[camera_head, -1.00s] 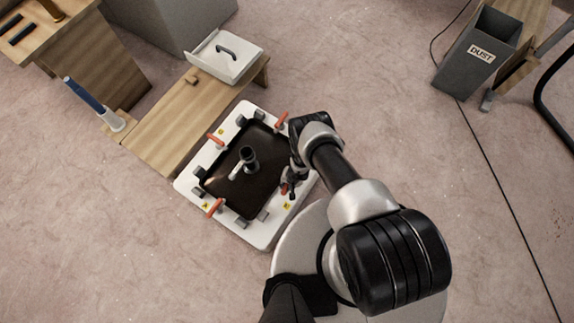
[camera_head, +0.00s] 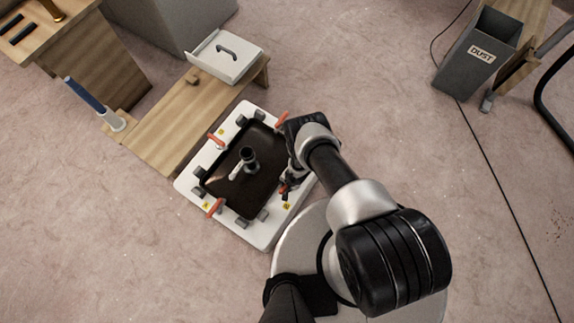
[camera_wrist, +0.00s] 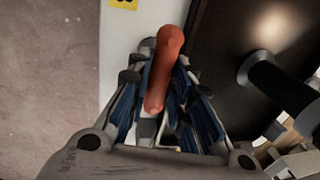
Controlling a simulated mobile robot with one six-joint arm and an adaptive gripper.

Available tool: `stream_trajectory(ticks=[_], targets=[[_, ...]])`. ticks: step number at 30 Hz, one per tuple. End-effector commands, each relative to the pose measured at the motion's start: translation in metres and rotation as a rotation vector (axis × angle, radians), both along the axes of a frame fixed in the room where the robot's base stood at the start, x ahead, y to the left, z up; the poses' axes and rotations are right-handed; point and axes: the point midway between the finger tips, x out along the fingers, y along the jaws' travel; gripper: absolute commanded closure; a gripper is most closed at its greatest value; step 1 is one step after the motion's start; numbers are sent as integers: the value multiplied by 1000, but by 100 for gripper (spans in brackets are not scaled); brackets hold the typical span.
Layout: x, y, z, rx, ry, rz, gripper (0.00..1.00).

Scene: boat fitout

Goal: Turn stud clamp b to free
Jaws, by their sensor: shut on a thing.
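My gripper (camera_head: 288,187) is at the right edge of the white frame (camera_head: 262,236) that surrounds a dark panel (camera_head: 222,183). In the wrist view its blue-lined fingers (camera_wrist: 165,112) are shut around an orange clamp handle (camera_wrist: 166,65), whose rounded end sticks out above the fingertips. The clamp's base is mostly hidden by the fingers. A yellow label (camera_wrist: 124,3) is cut off at the top of the wrist view, so I cannot read its letter. Other orange handles show at the frame's upper left (camera_head: 216,140), lower left (camera_head: 214,207) and upper right (camera_head: 281,120).
A dark post (camera_head: 248,155) with a pale lever stands on the panel. A grey dust bin (camera_head: 477,55) stands far right. The floor at right is mostly clear.

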Motion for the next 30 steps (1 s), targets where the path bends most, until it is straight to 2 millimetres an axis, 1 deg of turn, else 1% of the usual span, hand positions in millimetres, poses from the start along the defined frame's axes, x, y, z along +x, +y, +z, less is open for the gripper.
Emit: stream_trajectory(ticks=[2, 3, 12, 23, 26, 30], targets=[[-3, -3, -1, -5, 8, -10, 100], [-3, -3, -1, -5, 8, -10, 79], [-2, -2, -1, -3, 5, -5, 59], [-1, -1, 1, -1, 2, -2, 58], [-1, -1, 7, 1, 2, -2, 58], [-2, -4, 24, 1, 3, -4, 58]])
